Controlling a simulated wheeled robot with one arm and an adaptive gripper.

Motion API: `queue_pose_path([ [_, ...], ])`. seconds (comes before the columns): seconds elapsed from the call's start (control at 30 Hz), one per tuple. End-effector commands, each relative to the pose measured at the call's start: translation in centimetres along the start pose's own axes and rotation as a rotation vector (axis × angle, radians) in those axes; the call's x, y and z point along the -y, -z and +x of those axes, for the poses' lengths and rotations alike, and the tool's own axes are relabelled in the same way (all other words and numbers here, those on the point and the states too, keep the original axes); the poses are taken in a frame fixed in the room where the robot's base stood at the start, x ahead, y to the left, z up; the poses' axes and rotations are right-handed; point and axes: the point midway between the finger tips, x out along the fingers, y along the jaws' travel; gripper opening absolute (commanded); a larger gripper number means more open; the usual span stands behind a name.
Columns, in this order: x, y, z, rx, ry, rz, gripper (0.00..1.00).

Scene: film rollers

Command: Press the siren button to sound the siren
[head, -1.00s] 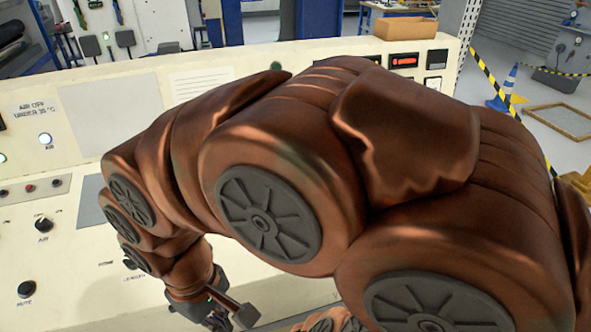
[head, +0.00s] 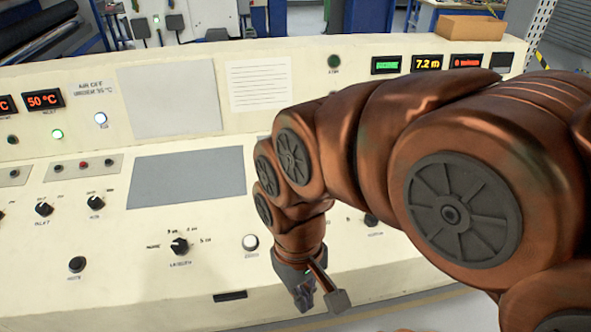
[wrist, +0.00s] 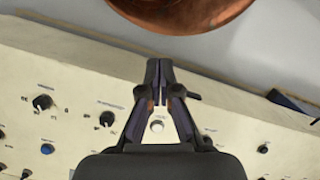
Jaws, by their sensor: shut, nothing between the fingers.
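A cream control panel (head: 60,222) carries several knobs and buttons. No label that I can read says siren, so I cannot tell which one is the siren button. A black button (head: 77,265) at the front left appears labelled mute. A white button (head: 250,242) is left of my gripper; a white button (wrist: 157,126) shows between the finger bases in the wrist view. A dark control (head: 371,220) right of my wrist has an unreadable label. My gripper (head: 305,300) is shut and empty, pointing down near the panel's front edge. It also shows in the wrist view (wrist: 160,68).
A length knob (head: 180,246) stands left of the white button. The upright back panel holds a green display (head: 385,65), a 7.2 m display (head: 427,63) and a red display (head: 466,61). My arm hides the panel's right part. A cardboard box (head: 470,28) sits behind.

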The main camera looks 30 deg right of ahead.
Motion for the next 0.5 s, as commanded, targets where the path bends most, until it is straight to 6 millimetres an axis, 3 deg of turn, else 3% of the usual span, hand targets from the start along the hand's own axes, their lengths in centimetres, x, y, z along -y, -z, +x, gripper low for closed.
queue_pose_path([
  [0.17, 1.6, 3.7, -1.1, -0.015, 0.103, 0.071, 0.0],
  [0.3, 2.6, 8.3, -2.3, -0.036, 0.23, 0.171, 0.0],
  [0.5, 2.1, 15.4, -4.2, -0.08, 0.416, 0.343, 0.0],
])
